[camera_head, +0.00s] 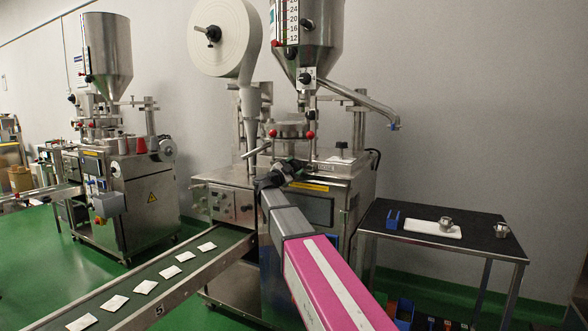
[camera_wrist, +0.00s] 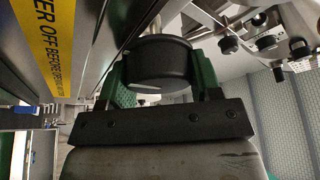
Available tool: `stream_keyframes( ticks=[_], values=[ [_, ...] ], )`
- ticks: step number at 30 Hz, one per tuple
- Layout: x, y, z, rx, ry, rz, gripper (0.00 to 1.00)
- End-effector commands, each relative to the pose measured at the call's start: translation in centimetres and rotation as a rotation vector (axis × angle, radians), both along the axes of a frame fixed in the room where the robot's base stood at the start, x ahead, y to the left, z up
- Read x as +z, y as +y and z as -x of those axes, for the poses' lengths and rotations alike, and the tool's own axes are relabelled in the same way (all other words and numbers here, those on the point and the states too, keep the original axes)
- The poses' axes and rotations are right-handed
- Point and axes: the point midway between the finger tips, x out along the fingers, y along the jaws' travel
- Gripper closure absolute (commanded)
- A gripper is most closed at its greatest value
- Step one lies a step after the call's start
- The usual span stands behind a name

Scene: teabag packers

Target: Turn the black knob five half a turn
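The black knob (camera_wrist: 157,60) is a short round cylinder on a metal shaft, with a pale mark low on its face. In the wrist view it sits between the two green fingers of my gripper (camera_wrist: 160,82), one on each side, and both seem to touch it. In the head view my gripper (camera_head: 282,172) is at the front of the middle packing machine (camera_head: 340,205), near its yellow warning label (camera_head: 309,186). The knob cannot be clearly made out there behind my gripper.
A conveyor (camera_head: 190,277) with several white teabags runs to the lower left. Another packing machine (camera_head: 150,210) stands at the left. A dark table (camera_head: 400,222) with a white tray (camera_head: 432,230) stands at the right. In the wrist view, the yellow label (camera_wrist: 47,40) is close on the left.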

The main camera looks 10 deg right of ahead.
Motion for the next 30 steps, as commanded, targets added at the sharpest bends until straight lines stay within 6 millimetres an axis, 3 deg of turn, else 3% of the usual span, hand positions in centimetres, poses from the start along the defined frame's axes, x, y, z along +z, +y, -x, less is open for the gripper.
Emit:
stream_keyframes(
  ticks=[1, 2, 14, 30],
  values=[
    [-0.1, 0.0, 0.1, -0.001, 0.000, -0.001, 0.26],
    [0.0, 0.0, 0.1, 0.000, 0.000, 0.000, 0.17],
    [-0.2, 0.5, 0.5, 0.000, 0.001, 0.001, 0.17],
    [-2.6, 7.2, 5.7, 0.000, 0.001, 0.000, 0.17]
  ],
)
